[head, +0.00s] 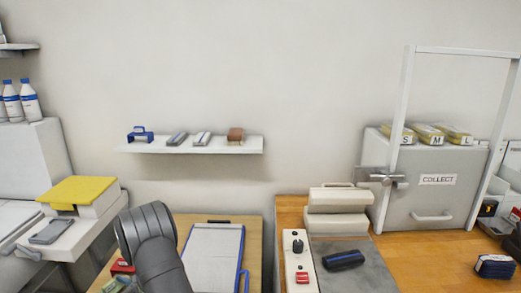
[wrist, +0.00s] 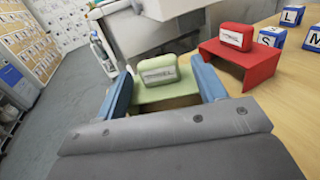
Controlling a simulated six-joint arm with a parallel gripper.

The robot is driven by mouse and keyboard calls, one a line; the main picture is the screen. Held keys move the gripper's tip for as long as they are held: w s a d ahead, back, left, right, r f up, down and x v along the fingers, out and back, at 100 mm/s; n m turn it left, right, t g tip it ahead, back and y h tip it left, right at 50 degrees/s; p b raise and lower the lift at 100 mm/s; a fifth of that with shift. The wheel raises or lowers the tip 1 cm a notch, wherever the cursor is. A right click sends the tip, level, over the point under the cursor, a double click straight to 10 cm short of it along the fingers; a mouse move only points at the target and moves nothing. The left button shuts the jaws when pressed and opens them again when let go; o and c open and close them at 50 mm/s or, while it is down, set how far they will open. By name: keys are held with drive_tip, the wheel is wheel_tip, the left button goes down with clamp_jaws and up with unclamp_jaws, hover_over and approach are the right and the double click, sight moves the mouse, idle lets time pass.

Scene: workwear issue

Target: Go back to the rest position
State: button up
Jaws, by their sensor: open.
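In the wrist view my gripper (wrist: 162,68) is open, with its two blue fingers spread wide apart. A pale green block with a white label (wrist: 157,75) shows between the fingertips. It sits on a pale green stand (wrist: 165,96), partly hidden by my gripper's grey body. Gaps show between the block and both fingers, and nothing is held. I cannot tell how far the block is beyond the fingertips. In the head view only a dark grey link of my arm shows at the lower left; my gripper is out of that picture.
A red block (wrist: 236,37) on a red stand (wrist: 240,63) is close right of my gripper, near lettered blue-and-white cubes (wrist: 292,15). In the head view a clipboard (head: 212,255), a grey-topped bench area with a dark blue case (head: 343,260), and a COLLECT cabinet (head: 430,205) stand rightward.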

drive_tip(key=v, duration=1)
drive_tip(key=x, duration=1.2)
drive_tip(key=shift+a, duration=0.25)
wheel_tip(320, 180, up, 8)
drive_tip(key=shift+d+r, duration=0.15)
drive_tip(key=w+d+r+m+t+h, duration=0.2)
drive_tip(key=w+d+r, duration=0.3)
drive_tip(key=d, duration=0.5)
drive_tip(key=w+d+r+m+t+h, duration=0.2)
drive_tip(key=w+d+r, duration=0.3)
drive_tip(key=d+r, duration=0.5)
drive_tip(key=w+d+r+m+t+h, duration=0.2)
drive_tip(key=w+d+r+t+h, duration=0.1)
drive_tip(key=d+r, duration=0.5)
drive_tip(key=w+d+t, duration=0.1)
drive_tip(key=d, duration=0.2)
drive_tip(key=shift+w+d+m, duration=0.15)
drive_tip(key=shift+w+m, duration=0.25)
